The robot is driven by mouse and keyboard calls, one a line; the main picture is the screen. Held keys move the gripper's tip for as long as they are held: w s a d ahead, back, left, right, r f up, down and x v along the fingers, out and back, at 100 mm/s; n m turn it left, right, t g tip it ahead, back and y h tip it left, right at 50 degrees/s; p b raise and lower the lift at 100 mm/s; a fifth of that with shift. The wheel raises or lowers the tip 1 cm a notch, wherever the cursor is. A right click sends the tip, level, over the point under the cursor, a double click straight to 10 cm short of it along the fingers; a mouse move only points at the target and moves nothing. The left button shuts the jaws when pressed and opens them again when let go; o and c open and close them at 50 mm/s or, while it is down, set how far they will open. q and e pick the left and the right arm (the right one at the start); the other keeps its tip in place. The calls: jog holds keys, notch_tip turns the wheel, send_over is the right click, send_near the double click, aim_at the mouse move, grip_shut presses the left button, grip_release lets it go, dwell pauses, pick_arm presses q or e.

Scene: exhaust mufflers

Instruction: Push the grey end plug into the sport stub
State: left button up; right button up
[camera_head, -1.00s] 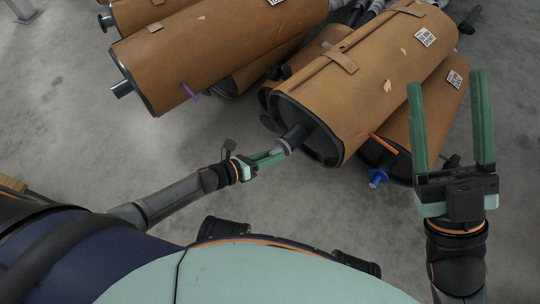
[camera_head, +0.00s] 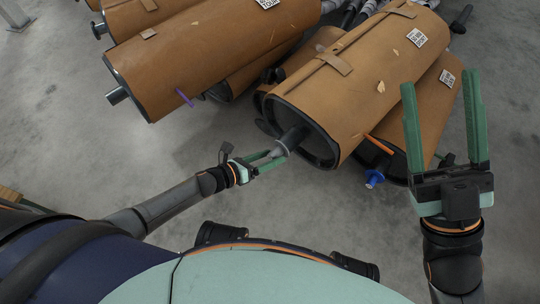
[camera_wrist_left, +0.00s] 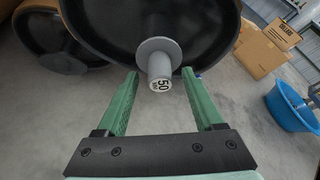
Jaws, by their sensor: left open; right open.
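The grey end plug (camera_wrist_left: 157,62), a wide collar with a narrower tip marked "50", sits at the end of the dark stub (camera_head: 293,138) of the front brown-wrapped muffler (camera_head: 345,85). The plug also shows in the head view (camera_head: 281,149). Its collar hides the joint in the left wrist view, so I cannot tell how deep it sits. My left gripper (camera_head: 274,158) is open, with one finger on each side of the plug and visible gaps to its tip. My right gripper (camera_head: 442,125) is open and empty, raised at the right.
Other wrapped mufflers lie at the left (camera_head: 210,50) and right (camera_head: 425,105). A blue plug (camera_head: 374,178) sits on the right muffler's stub, near an orange strip (camera_head: 380,145). A purple strip (camera_head: 184,97) hangs at the left.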

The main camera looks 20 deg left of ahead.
pick_arm(q)
jog(key=p+v, duration=0.4)
jog(key=v, duration=0.8)
jog(key=shift+r, duration=0.15)
